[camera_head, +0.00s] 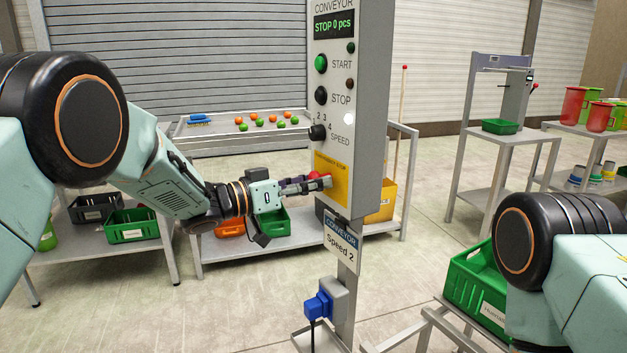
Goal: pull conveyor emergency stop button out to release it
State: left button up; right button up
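The conveyor control panel (362,110) is a grey upright box on a post. Its display reads "STOP 0 pcs". The emergency stop button (327,181) is red and sits on a yellow plate (333,197) low on the panel's front. My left gripper (318,184) reaches in from the left with its fingertips at the button and covers part of it. The fingers overlap in this view, so I cannot tell whether they are closed on it. My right arm shows at the lower right, but its gripper is out of view.
Above the button are a green start button (321,64), a black stop button (321,95) and a speed knob (318,132). A blue plug (318,306) sits lower on the post. A conveyor table (215,131) with several balls stands behind. A green crate (470,283) is at right.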

pick_arm(q)
jog(key=shift+o, duration=1.4)
jog(key=shift+s+a+r, duration=0.1)
jog(key=shift+a, duration=0.05)
jog(key=shift+o, duration=0.5)
jog(key=v, duration=1.1)
jog(key=shift+s+a, duration=0.2)
jog(key=shift+a, duration=0.05)
